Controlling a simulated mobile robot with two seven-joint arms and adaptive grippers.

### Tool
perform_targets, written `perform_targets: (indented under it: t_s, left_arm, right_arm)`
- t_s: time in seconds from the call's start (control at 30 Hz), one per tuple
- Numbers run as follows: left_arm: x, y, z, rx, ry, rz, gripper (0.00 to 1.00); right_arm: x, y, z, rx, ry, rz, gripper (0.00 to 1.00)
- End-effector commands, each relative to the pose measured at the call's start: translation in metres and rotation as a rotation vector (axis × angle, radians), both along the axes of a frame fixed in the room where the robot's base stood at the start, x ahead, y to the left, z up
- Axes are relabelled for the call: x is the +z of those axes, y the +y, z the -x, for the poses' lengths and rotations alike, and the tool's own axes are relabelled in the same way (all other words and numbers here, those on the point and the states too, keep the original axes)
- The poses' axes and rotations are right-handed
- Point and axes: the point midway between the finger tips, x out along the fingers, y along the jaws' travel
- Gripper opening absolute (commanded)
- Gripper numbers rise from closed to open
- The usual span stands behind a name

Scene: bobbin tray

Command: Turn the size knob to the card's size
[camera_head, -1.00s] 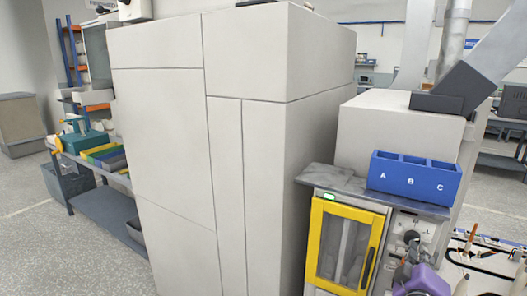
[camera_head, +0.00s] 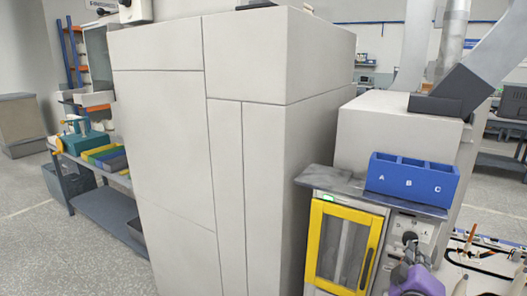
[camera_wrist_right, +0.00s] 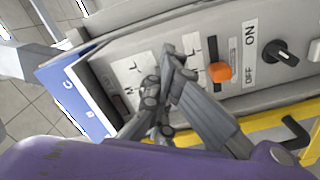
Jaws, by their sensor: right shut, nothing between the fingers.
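The machine's grey control panel (camera_head: 428,232) stands right of the yellow-framed door, with a dark round knob (camera_head: 409,237) near its top. In the wrist view, two white label plates (camera_wrist_right: 130,72) with letters, L among them, lie on the panel. My right gripper (camera_wrist_right: 172,58) is shut and empty, its fingertips over the panel between the plates. The fingers cover the spot where the size knob would be, and I cannot tell whether they touch it. In the head view, the purple right gripper (camera_head: 412,262) is just below the dark knob. I cannot make out a card. My left gripper is not in view.
An orange knob (camera_wrist_right: 220,72) and a black ON/OFF switch (camera_wrist_right: 285,55) sit close beside the fingers. A blue bin marked A, B, C (camera_head: 412,180) stands on the ledge above. The yellow door frame (camera_head: 319,240) is to the left. A tall grey cabinet (camera_head: 260,170) fills the middle.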

Motion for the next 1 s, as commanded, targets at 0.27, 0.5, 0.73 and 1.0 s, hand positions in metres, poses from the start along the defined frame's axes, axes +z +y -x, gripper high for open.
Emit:
perform_targets:
  t_s: [0.27,0.5,0.73,1.0]
  left_arm:
    - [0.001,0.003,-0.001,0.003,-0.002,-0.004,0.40]
    - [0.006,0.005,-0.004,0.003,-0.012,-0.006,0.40]
    - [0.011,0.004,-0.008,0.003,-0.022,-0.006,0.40]
    - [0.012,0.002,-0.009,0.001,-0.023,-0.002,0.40]
  right_arm:
    - [0.007,-0.001,-0.001,0.012,-0.020,0.005,0.00]
    - [0.005,0.008,0.017,0.009,-0.016,0.000,0.00]
    - [0.001,0.022,0.041,0.007,-0.010,-0.001,0.00]
    - [0.000,0.029,0.052,0.007,-0.008,0.001,0.00]
